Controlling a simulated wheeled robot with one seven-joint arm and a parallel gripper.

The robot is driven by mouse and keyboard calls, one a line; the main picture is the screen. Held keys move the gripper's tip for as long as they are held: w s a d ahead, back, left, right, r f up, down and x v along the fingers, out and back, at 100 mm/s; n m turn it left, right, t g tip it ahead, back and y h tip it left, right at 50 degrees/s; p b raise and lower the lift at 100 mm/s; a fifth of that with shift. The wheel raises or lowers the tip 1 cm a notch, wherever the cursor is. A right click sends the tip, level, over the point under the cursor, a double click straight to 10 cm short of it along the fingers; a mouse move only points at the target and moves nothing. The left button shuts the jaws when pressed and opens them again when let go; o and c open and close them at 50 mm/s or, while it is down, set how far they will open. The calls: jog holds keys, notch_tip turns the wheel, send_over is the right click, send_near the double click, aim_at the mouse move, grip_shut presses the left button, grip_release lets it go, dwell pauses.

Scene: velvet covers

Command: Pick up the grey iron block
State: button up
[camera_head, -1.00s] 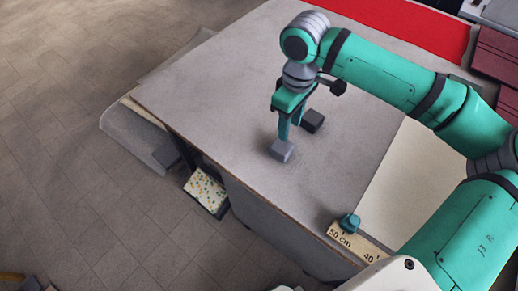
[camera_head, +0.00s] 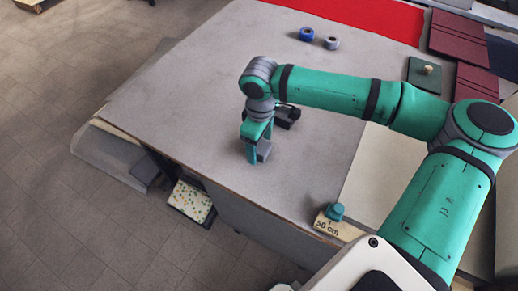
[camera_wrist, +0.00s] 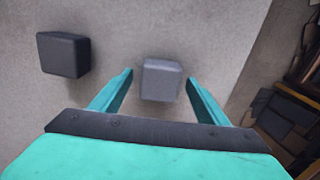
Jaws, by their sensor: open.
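The lighter grey block (camera_head: 264,151) lies on the tabletop next to my gripper's fingers. In the wrist view the same grey block (camera_wrist: 161,79) shows in the gap between the two teal fingers, with bare space on both sides. My gripper (camera_head: 251,157) points down and is open, its fingers low at the block; part of the block is hidden behind a finger in the head view. A darker, near-black block (camera_wrist: 63,54) sits left of the fingers in the wrist view, and behind the gripper in the head view (camera_head: 292,118).
The grey table (camera_head: 170,95) is mostly clear around the blocks. A blue roll (camera_head: 307,34) and a grey roll (camera_head: 332,43) stand toward the back, near a red cloth (camera_head: 370,18).

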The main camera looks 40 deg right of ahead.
jog(key=shift+f, duration=0.7)
jog(key=shift+w, duration=0.1)
grip_shut()
